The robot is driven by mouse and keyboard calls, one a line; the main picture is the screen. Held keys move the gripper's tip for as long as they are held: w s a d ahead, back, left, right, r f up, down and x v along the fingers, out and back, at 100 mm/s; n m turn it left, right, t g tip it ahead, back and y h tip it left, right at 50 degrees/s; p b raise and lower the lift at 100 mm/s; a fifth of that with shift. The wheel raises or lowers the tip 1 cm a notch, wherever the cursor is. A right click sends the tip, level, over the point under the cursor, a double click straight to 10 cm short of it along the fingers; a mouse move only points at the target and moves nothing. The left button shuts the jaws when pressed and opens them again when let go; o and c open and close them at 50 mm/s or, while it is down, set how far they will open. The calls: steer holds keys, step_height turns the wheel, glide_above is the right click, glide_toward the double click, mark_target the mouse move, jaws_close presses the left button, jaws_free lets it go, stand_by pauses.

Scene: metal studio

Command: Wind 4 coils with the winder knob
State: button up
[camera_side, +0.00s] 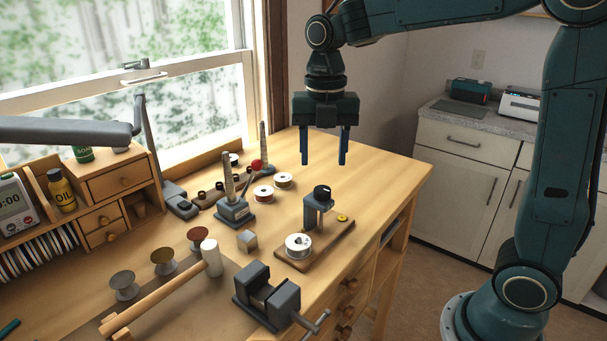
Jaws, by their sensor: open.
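The winder stands on a small wooden base (337,232) near the right side of the bench. Its grey post (318,210) is topped by a dark round knob (322,192). A pale spool (298,245) sits at the front left of the base, and a small yellow disc (342,217) lies at its right. My gripper (324,160) hangs above and slightly behind the knob, pointing down. Its two blue fingers are apart with nothing between them. It is clear of the knob.
Tapered mandrels (232,205) and several wire spools (263,193) stand behind to the left. A grey lamp arm (70,131) crosses at left. The bench's back right corner (390,170) is clear.

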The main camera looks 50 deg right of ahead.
mark_target(322, 188)
steer(key=shift+f, duration=3.3)
steer(key=shift+c, duration=0.4)
steer(key=c, duration=0.9)
steer(key=shift+m, duration=0.4)
